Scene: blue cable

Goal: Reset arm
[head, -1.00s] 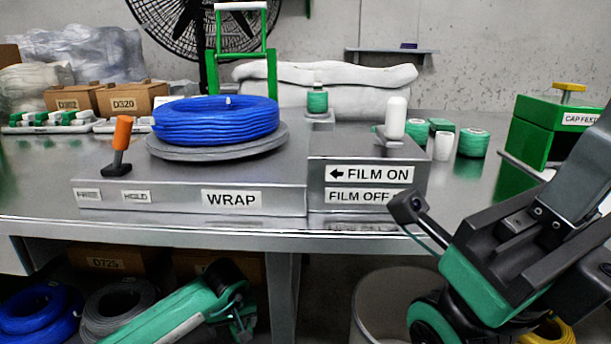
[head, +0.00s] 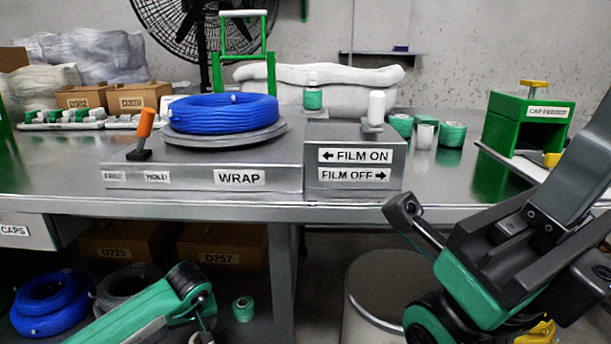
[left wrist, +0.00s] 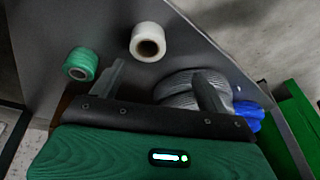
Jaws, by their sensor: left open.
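A blue cable coil (head: 222,113) lies flat on the grey turntable (head: 225,139) of the WRAP unit (head: 275,178). An orange-handled lever (head: 144,123) stands tilted at the unit's left. My left arm reaches in from the bottom left, below the table edge; its fingers are not clear there. In the left wrist view my left gripper (left wrist: 160,88) is open, with nothing between its fingers. Beyond them are a white roll (left wrist: 150,42), a green roll (left wrist: 80,64) and a grey coil (left wrist: 180,92).
The metal table (head: 60,190) has its front edge just above my left arm. Below are blue coils (head: 48,300), boxes (head: 222,247) and a grey bin (head: 385,300). A green cap feeder (head: 520,125) stands at the right. A white post (head: 376,108) stands on the FILM box.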

